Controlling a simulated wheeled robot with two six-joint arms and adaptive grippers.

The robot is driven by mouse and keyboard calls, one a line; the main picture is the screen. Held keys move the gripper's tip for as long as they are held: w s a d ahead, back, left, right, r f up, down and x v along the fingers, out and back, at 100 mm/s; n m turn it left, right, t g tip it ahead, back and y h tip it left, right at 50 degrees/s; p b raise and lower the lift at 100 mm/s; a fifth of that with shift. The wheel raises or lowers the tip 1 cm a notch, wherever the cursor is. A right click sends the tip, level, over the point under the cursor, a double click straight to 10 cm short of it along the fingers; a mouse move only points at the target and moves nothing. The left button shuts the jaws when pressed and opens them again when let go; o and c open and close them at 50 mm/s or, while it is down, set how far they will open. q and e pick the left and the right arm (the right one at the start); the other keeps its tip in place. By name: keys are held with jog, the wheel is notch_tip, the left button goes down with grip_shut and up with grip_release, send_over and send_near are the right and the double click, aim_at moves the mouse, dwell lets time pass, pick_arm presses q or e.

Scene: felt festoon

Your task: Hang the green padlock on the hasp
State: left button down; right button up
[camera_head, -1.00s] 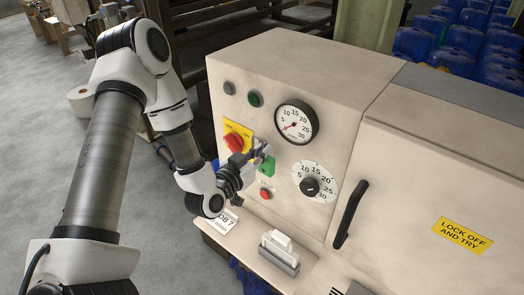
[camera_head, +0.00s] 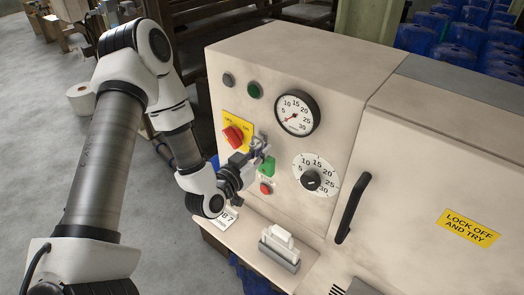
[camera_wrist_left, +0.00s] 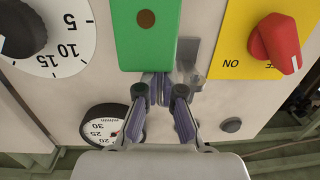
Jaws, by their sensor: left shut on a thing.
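The green padlock (camera_head: 267,167) is in front of the machine's front panel, at the fingertips of my left gripper (camera_head: 254,158). In the left wrist view the green body (camera_wrist_left: 148,35) lies just beyond the fingertips (camera_wrist_left: 160,90), which are shut on its shackle end. The shackle is mostly hidden between the fingers. The grey metal hasp (camera_wrist_left: 190,58) shows right beside the padlock in the wrist view, near the yellow plate; in the head view the gripper partly covers it. I cannot tell whether the shackle touches the hasp. My right gripper is not in view.
A red rotary switch (camera_head: 234,136) on a yellow plate is left of the gripper. A gauge (camera_head: 297,112), a dial (camera_head: 311,180) and a red button (camera_head: 266,188) surround it. A black handle (camera_head: 352,208) is at right.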

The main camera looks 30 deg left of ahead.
pick_arm(q)
jog(key=shift+f+b, duration=0.95)
jog(key=shift+f, duration=0.2)
jog(key=c, duration=1.2)
grip_release()
jog(key=shift+r, duration=0.1)
jog(key=shift+c, duration=0.2)
